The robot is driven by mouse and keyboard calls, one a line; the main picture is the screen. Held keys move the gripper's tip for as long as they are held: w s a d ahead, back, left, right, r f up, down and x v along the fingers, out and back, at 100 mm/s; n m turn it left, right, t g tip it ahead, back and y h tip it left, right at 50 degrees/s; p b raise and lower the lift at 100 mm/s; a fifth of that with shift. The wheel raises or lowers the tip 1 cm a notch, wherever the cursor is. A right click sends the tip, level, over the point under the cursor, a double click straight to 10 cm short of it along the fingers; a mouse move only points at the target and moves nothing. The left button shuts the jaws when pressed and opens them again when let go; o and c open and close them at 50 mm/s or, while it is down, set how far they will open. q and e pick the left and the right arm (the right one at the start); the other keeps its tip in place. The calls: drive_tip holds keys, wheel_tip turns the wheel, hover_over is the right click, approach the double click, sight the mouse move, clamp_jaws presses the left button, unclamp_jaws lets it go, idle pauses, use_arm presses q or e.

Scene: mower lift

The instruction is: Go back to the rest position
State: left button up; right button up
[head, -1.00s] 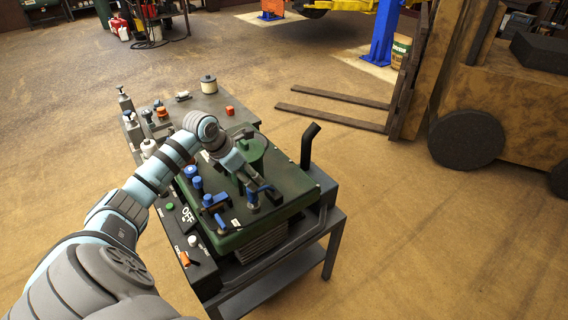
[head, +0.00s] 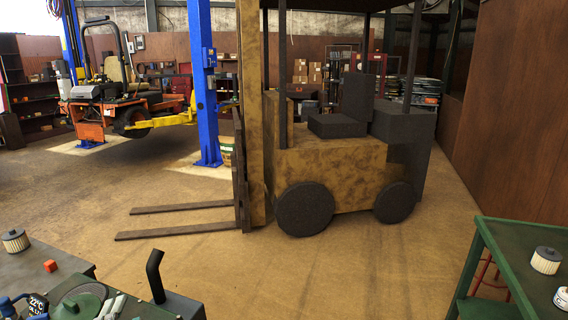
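Neither of my grippers shows in the head view now, and no part of my arms is in sight. The green engine unit (head: 85,300) with its black bent exhaust pipe (head: 155,277) is cut off at the bottom left. Blue fittings (head: 14,305) show on it at the picture's corner. Whether a gripper is close to it below the picture edge is hidden.
A forklift (head: 325,160) stands ahead, its forks (head: 175,208) low over the floor to the left. An orange mower (head: 110,110) is by a blue lift post (head: 203,85). A green table (head: 520,255) is at right. Open floor (head: 330,275) lies between.

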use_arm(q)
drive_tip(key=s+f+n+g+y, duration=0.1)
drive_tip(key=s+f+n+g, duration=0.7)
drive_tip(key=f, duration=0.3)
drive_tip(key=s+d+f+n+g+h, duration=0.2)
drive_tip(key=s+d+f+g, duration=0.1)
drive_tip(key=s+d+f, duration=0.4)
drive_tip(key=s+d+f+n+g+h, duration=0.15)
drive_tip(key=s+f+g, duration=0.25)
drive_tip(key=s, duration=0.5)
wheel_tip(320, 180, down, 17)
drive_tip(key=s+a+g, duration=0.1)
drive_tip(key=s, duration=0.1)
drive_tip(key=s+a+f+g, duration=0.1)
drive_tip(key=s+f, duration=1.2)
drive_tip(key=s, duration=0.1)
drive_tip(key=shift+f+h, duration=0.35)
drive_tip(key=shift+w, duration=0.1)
